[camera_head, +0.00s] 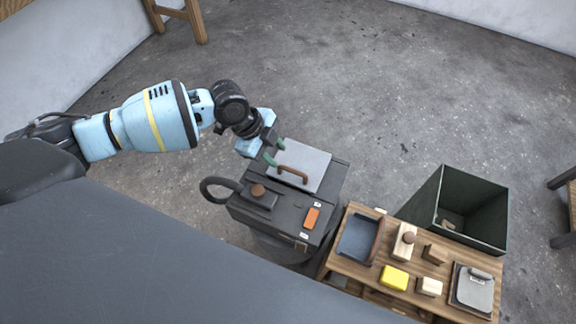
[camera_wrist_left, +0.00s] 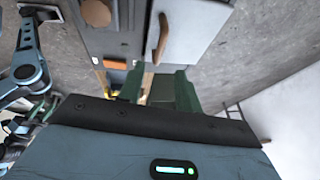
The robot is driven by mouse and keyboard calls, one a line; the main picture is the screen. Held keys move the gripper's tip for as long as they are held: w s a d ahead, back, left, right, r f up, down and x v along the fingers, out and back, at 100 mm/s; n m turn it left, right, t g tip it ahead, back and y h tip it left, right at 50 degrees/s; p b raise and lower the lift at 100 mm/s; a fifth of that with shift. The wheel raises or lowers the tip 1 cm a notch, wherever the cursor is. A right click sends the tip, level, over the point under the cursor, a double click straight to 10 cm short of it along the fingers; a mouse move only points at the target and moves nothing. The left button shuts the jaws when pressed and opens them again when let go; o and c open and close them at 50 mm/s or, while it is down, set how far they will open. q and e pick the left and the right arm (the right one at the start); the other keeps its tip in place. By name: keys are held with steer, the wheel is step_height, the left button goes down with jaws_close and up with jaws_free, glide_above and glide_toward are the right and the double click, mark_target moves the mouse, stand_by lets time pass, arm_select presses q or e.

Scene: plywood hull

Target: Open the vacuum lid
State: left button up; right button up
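The vacuum (camera_head: 275,222) is a dark boxy machine with a light grey lid panel (camera_head: 308,160) on its top. A brown arched handle (camera_head: 293,175) stands on the lid's near edge. The lid lies flat. In the left wrist view the lid (camera_wrist_left: 195,25) and its handle (camera_wrist_left: 162,38) show at the top. My left gripper (camera_head: 275,151) has green fingertips, apart and empty, beside the lid's left corner and a little away from the handle. The fingers also show in the left wrist view (camera_wrist_left: 158,88). My right gripper is not seen.
A dark hose (camera_head: 215,188), a brown knob (camera_head: 257,190) and an orange piece (camera_head: 311,218) are on the vacuum. A wooden table (camera_head: 350,265) with blocks and trays stands to its right, before a dark open bin (camera_head: 470,205).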

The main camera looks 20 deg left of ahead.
mark_target(291, 170)
arm_select(q)
steer(key=shift+b+x, duration=0.75)
steer(key=shift+x, duration=3.2)
jaws_close()
